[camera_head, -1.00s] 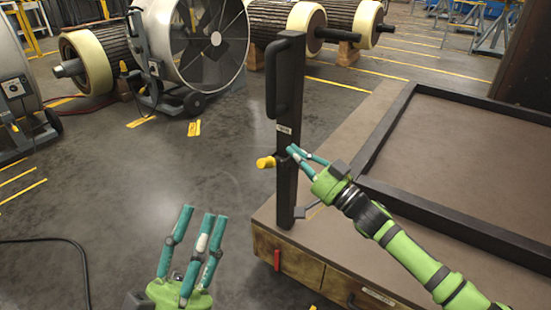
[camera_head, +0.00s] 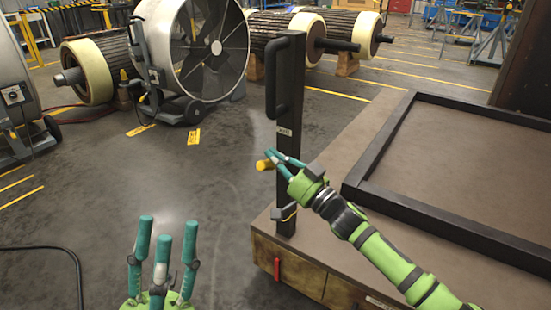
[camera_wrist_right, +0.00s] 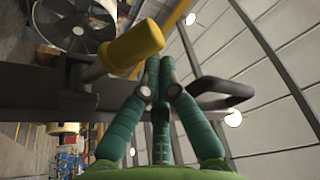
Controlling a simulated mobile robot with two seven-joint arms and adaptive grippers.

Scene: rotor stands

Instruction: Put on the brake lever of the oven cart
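The oven cart (camera_head: 330,175) is a low brown platform at the right. A black post (camera_head: 289,120) stands at its near left corner. The yellow-ended lever (camera_head: 265,164) sticks out left of the post and shows large in the right wrist view (camera_wrist_right: 132,48). My right gripper (camera_head: 276,158) is at the post beside the yellow end. In its wrist view the fingertips (camera_wrist_right: 159,68) meet, with nothing seen between them, just right of the yellow end. Contact cannot be told. My left gripper (camera_head: 164,230) is open and empty, left of the cart.
A black handle (camera_head: 272,80) is on the post's upper part. A dark block (camera_head: 282,212) sits at its foot, and a red handle (camera_head: 277,269) on the cart's front. A large fan (camera_head: 200,50) and rollers (camera_head: 90,65) stand behind.

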